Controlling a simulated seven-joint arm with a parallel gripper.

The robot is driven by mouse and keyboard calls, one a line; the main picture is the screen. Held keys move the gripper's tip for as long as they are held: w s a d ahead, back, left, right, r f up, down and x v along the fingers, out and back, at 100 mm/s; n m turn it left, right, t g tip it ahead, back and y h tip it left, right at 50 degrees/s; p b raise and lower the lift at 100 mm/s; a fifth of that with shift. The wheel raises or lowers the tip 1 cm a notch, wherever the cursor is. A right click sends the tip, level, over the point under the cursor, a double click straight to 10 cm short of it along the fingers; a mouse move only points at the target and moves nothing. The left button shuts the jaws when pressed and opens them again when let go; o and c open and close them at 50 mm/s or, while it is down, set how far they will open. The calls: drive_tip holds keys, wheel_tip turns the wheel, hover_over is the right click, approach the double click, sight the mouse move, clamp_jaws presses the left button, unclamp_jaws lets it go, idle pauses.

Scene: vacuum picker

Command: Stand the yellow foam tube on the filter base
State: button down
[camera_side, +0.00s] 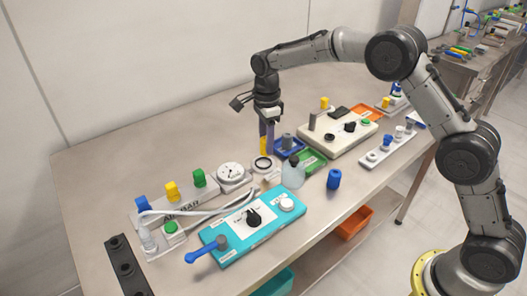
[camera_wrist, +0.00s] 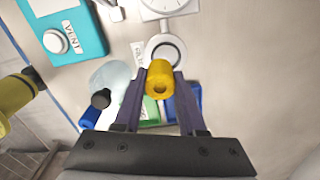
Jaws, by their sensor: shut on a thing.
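The yellow foam tube (camera_side: 263,146) is held upright between the purple fingers of my gripper (camera_side: 267,146). In the wrist view the tube (camera_wrist: 160,70) shows its end with a hole, between the fingertips of my gripper (camera_wrist: 160,84). The filter base, a white round piece with a dark ring (camera_side: 263,164), sits on the table just below the tube in the side view. In the wrist view the filter base (camera_wrist: 166,38) lies just past the tube, which overlaps its near edge. I cannot tell the height gap between them.
A round gauge (camera_side: 230,172) stands left of the base. A clear bottle with a black cap (camera_side: 293,174) and green (camera_side: 313,161) and blue trays stand to the right. A teal panel (camera_side: 236,243) lies in front, with a white hose behind it. The table's back left is clear.

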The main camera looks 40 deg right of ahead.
sight(263, 152)
drive_tip(key=shift+w+f, duration=0.35)
drive_tip(key=shift+f, duration=0.05)
drive_tip(key=shift+w+f, duration=0.15)
drive_tip(key=shift+f, duration=1.6)
drive_tip(key=shift+f, duration=0.15)
drive_tip(key=shift+c, duration=2.4)
unclamp_jaws()
wheel_tip(263, 152, up, 13)
drive_tip(key=shift+f, duration=0.2)
